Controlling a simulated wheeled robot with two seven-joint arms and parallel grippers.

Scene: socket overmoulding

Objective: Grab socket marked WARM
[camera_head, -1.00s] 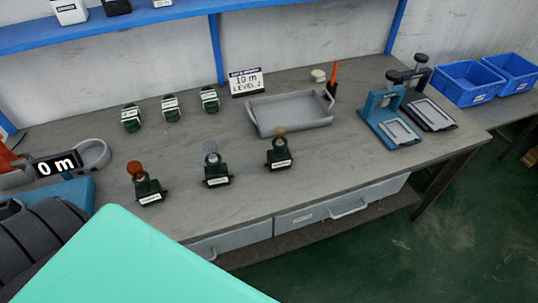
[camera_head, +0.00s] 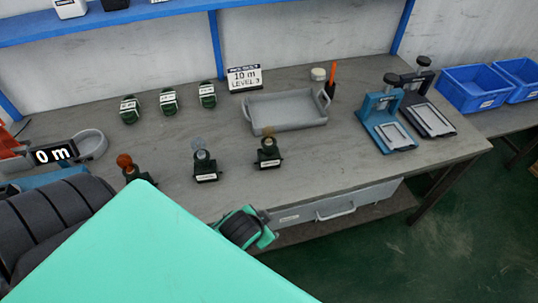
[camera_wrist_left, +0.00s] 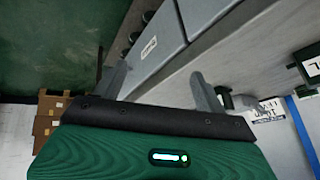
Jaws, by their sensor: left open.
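Three smaller green labelled parts (camera_head: 168,102) stand in a row behind. The labels are too small to read, so I cannot tell which is WARM. My left gripper (camera_wrist_left: 158,75) is open and empty in the left wrist view, its fingers near the drawer fronts. A labelled dark green part (camera_wrist_left: 307,68) shows at that view's right edge. My right gripper is not in view.
A grey tray (camera_head: 250,119) lies behind the sockets, beside a sign (camera_head: 244,78). Blue and black presses (camera_head: 387,125) stand at the right, with blue bins (camera_head: 470,87) beyond. A display (camera_head: 52,154) is at the left. A drawer (camera_head: 340,205) lies below the bench edge.

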